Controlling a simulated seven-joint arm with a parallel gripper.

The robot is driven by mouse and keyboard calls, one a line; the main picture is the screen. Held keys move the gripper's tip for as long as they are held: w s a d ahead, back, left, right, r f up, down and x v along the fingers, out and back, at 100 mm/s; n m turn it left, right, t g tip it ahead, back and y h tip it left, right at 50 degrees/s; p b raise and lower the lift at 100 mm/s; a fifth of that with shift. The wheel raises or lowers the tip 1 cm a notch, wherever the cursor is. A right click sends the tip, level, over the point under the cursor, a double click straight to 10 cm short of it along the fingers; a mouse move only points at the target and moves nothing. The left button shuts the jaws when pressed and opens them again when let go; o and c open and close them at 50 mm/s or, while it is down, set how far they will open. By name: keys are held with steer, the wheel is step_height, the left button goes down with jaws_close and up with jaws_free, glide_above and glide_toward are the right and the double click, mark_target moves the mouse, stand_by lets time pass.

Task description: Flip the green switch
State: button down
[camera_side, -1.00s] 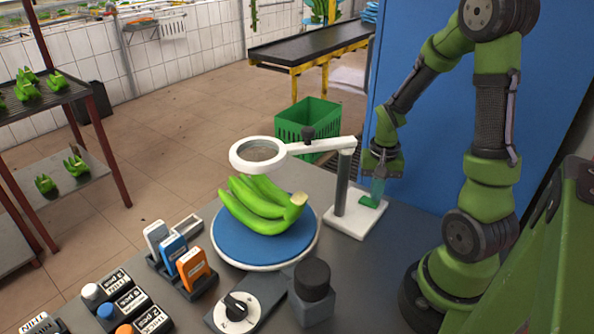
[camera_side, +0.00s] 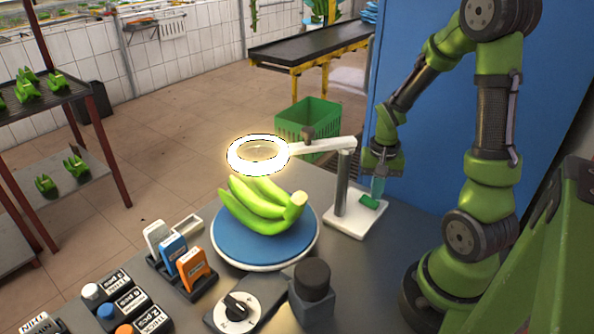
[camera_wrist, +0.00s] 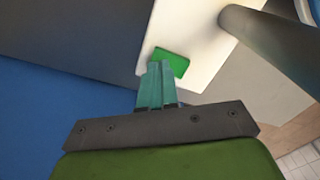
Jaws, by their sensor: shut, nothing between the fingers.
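The green switch (camera_side: 370,201) sits on the white base (camera_side: 352,222) of the ring lamp. It also shows in the wrist view (camera_wrist: 172,63), just beyond my fingertips. My gripper (camera_side: 378,188) is shut and empty, pointing down at the switch. In the wrist view my teal fingers (camera_wrist: 156,72) are together at the edge of the switch; I cannot tell whether they touch it. The lamp's ring (camera_side: 258,154) glows brightly above a bunch of green bananas (camera_side: 262,205).
The bananas lie on a blue round plate (camera_side: 290,246). In front are a rotary dial (camera_side: 237,308), a dark knob block (camera_side: 313,290) and a holder with coloured tags (camera_side: 192,268). The lamp's post (camera_side: 341,183) stands close to my gripper. A blue panel is behind it.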

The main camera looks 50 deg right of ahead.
mark_target(374, 203)
steer(key=shift+r, duration=2.8)
steer(key=w+a+r+n+t+h, duration=0.1)
steer(key=w+r+n+t+h, duration=0.1)
steer(key=w+r+t, duration=0.6)
steer(key=w+a+r+n+t+y, duration=0.1)
steer(key=w+a+r+n, duration=0.1)
steer(key=w+a+r, duration=0.75)
steer(key=s+a+f+n+g+y, duration=0.1)
steer(key=s+a, duration=0.3)
steer(key=s, duration=0.4)
steer(key=s+a+f+n+y, duration=0.2)
steer(key=s+a, duration=0.3)
steer(key=s, duration=0.4)
steer(key=shift+a+f+n+g, duration=0.15)
steer(key=shift+f+n+g, duration=0.05)
steer(key=shift+n+g, duration=0.25)
